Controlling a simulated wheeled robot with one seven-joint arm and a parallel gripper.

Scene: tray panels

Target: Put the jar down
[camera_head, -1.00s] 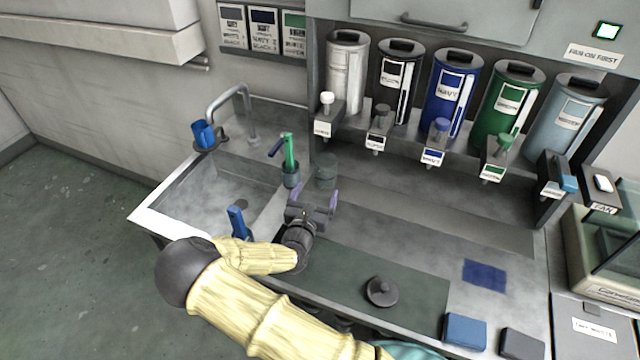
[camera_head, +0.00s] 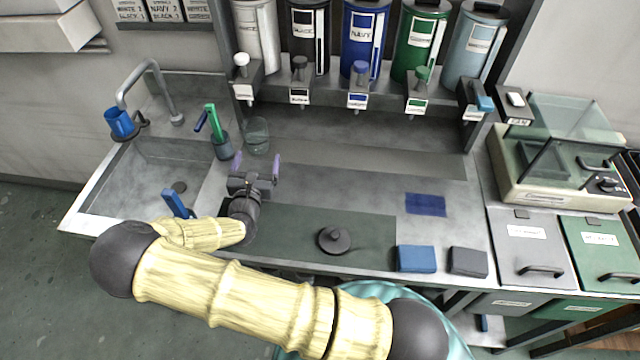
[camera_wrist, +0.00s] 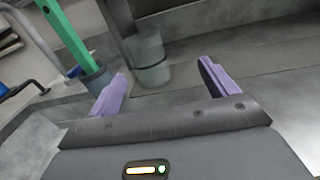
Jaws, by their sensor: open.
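A clear glass jar (camera_head: 257,135) stands upright on the grey counter, right of the dark cup with the brushes. In the wrist view the jar (camera_wrist: 149,60) is just beyond the fingertips, between their lines and nearer the left finger. My gripper (camera_head: 257,163) is open, with its two purple fingers apart and pointing towards the jar. In the wrist view nothing is held between the fingers (camera_wrist: 162,74). The jar looks apart from both fingers.
The dark brush cup (camera_head: 222,148) stands close to the jar's left, with the sink (camera_head: 130,190) beyond. Several dispensers hang behind, including a navy one (camera_head: 366,40). A dark mat (camera_head: 370,235) bears a round lid (camera_head: 334,239). The counter right of the jar is clear.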

